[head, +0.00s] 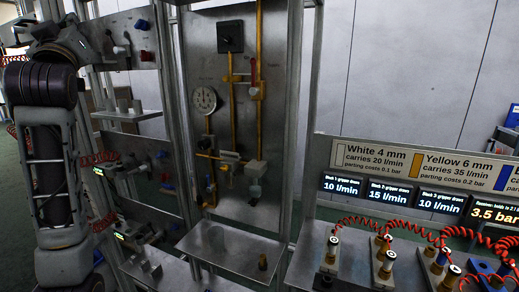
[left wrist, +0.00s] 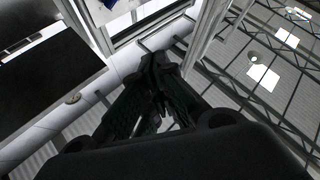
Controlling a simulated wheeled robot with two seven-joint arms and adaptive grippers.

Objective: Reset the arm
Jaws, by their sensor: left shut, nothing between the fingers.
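My left arm (head: 50,170) stands upright at the left edge of the head view, folded over at its top. My left gripper is partly seen there as a dark shape at the upper left. In the left wrist view my left gripper (left wrist: 160,62) shows its dark fingers closed together, with nothing held. It points up toward the ceiling structure, and no object is near the fingertips. My right gripper is in neither view.
A metal panel with a round gauge (head: 204,100) and yellow pipes (head: 232,115) stands ahead, with a tray (head: 235,250) below. A bench at right carries several fittings with red coiled hoses (head: 402,227), under a sign (head: 420,167) and displays (head: 390,193). Metal posts (head: 291,120) frame the panel.

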